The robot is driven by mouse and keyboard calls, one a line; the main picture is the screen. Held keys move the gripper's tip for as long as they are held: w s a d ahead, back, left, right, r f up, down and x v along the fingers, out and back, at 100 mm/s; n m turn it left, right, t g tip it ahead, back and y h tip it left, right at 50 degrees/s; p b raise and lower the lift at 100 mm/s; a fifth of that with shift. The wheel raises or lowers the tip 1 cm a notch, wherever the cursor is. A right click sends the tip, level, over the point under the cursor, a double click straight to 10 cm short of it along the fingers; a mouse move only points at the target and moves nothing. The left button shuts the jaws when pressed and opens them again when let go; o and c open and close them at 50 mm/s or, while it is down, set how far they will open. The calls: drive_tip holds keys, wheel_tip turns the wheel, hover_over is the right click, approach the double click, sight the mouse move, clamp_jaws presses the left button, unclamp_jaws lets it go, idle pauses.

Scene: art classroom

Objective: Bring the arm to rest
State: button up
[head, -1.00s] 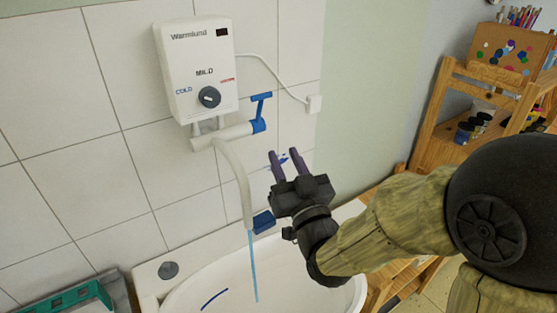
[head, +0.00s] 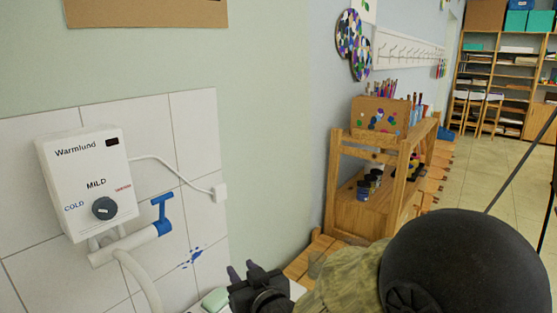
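The heater has a blue-handled valve (head: 161,214) and a spout pipe (head: 139,277). A green sponge-like block (head: 215,299) lies left of the gripper. A wooden shelf (head: 365,205) with paint jars stands beyond my arm. Open floor (head: 500,180) lies at the right.

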drive_tip(key=s+d+f+m+g+h+p, duration=0.1)
drive_tip(key=s+d+f+m+g+h, duration=0.1)
drive_tip(key=d, duration=0.5)
drive_tip(key=s+d+f+m+g+h+p, duration=0.1)
drive_tip(key=s+d+f+g+h+p, duration=0.1)
drive_tip(key=s+d+g, duration=0.3)
drive_tip(key=s+d+f+m+g+h+p, duration=0.1)
drive_tip(key=s+d+f+g+h, duration=0.3)
drive_tip(key=d, duration=0.7)
drive_tip(key=shift+s+f+m, duration=0.15)
drive_tip(key=shift+s+m, duration=0.65)
drive_tip(key=shift+s, duration=0.35)
